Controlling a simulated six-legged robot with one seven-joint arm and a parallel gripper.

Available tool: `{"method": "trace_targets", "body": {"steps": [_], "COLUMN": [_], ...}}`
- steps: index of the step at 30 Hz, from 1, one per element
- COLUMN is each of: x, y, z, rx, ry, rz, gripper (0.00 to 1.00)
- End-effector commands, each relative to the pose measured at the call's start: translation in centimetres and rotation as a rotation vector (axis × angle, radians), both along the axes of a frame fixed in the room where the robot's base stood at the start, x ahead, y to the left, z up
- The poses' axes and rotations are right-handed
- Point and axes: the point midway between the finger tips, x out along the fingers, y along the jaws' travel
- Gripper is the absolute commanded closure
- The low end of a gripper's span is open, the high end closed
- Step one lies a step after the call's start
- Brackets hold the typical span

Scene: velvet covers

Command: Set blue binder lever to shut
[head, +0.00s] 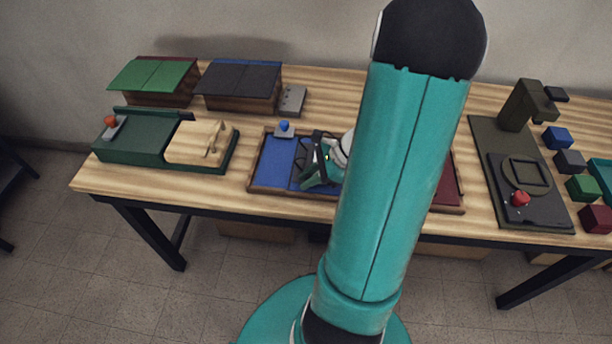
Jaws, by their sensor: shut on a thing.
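The item that best fits the blue binder is a flat wooden-framed case with a blue panel (275,161) on its left, in the middle of the table. A small lever with a blue knob (284,127) stands on a grey base at its back left edge. My gripper (317,172) is low over the case, right of the blue panel and apart from the knob. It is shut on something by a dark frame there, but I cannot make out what. My arm hides the case's middle; a dark red panel (448,179) shows at its right.
A green case (140,136) with an orange knob and wooden block stands left. Green-lidded (153,75) and dark-lidded (240,80) boxes stand behind. A dark green board (486,140) with a red knob lies right, beside several coloured blocks. Bare wood separates the cases.

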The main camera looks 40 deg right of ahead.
Motion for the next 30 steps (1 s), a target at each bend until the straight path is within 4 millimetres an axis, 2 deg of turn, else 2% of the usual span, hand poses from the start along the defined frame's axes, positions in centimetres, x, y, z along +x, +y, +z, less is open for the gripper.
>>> {"method": "trace_targets", "body": {"steps": [11, 12, 14, 15, 24, 30], "x": [-0.1, -0.1, -0.1, -0.1, -0.2, -1.2], "y": [-0.1, -0.1, -0.1, -0.1, -0.2, -1.5], "z": [0.0, 0.0, 0.0, 0.0, 0.1, 1.8], "rx": [0.014, 0.014, 0.013, 0.013, 0.012, 0.009], "ry": [-0.021, -0.021, -0.021, -0.021, -0.022, -0.022], "rz": [-0.001, -0.001, -0.001, -0.001, -0.001, -0.002], "gripper": [1.0, 0.77, 0.65, 0.63, 0.63, 0.63]}}
